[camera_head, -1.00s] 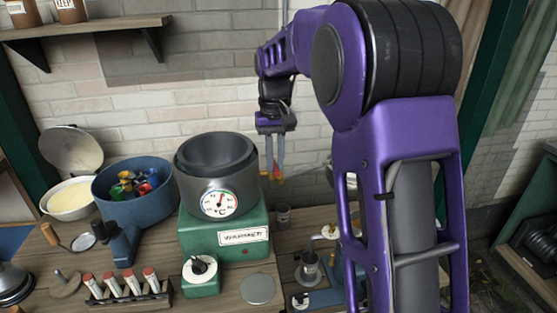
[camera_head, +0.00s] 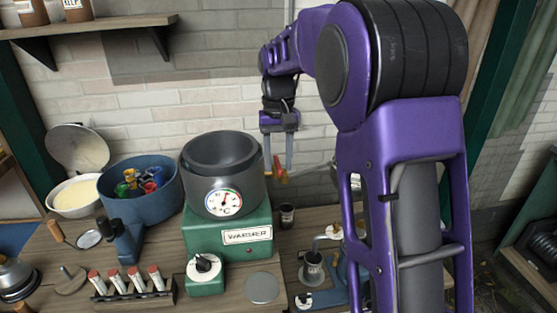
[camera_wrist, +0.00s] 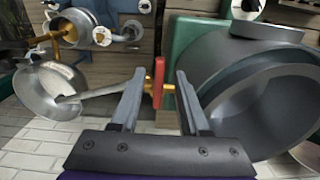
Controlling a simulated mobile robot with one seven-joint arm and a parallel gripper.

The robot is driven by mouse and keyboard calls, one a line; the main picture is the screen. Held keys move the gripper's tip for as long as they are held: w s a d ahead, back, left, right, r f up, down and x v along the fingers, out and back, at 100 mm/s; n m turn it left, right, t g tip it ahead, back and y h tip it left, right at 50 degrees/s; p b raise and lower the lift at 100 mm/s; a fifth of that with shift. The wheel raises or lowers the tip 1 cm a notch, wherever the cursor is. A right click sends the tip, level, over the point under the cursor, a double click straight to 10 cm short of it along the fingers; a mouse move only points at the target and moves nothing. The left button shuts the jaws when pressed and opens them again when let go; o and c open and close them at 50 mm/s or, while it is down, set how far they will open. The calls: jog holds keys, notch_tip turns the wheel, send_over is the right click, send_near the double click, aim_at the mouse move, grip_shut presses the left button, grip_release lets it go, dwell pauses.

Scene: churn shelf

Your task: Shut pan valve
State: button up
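The dark grey pan (camera_head: 255,190) with a round dial sits on the green warmer (camera_head: 205,240). Its valve, a small red handle (camera_head: 279,165) on a brass stem, is at the pan's right side, with a grey spout (camera_head: 310,170) running off to the right. In the wrist view the red handle (camera_wrist: 158,83) stands between my fingers, crosswise to the spout (camera_wrist: 95,94). The pan (camera_wrist: 265,95) fills the right side there. My gripper (camera_wrist: 161,76) is open, with a gap visible around the handle. In the head view my gripper (camera_head: 278,168) points down at the valve.
A blue tub (camera_head: 140,205) with colourful items stands left of the pan. A metal bowl (camera_wrist: 48,92) lies near the spout's end in the wrist view. A small dark jar (camera_head: 287,216) stands below the valve. A rack of red-capped tubes (camera_head: 130,285) is at the front.

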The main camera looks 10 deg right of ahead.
aim_at(279, 166)
notch_tip(279, 166, up, 17)
jog(key=shift+r, duration=0.2)
dwell(0.5)
